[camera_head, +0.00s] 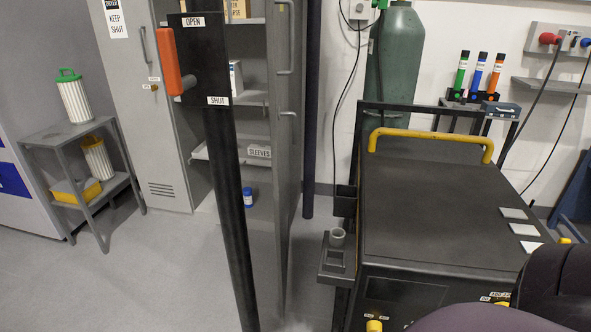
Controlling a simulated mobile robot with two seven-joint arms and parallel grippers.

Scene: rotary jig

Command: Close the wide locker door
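A grey locker stands at the back left with its shelves (258,97) showing. Its wide door (283,180) stands open, seen nearly edge-on, reaching toward me to the right of the shelves. A long bar handle (291,38) is on the door's upper part. The narrower grey door (158,120) to the left looks closed. A dark post in front hides part of the locker. Neither of my grippers is in view; a dark rounded part at the bottom right looks like my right arm.
The dark post (232,210) carries an OPEN/SHUT plate and an orange lever (168,62). A black cart (430,215) with a yellow handle stands right of the door. A small rack (75,140) stands left. Floor between rack and post is clear.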

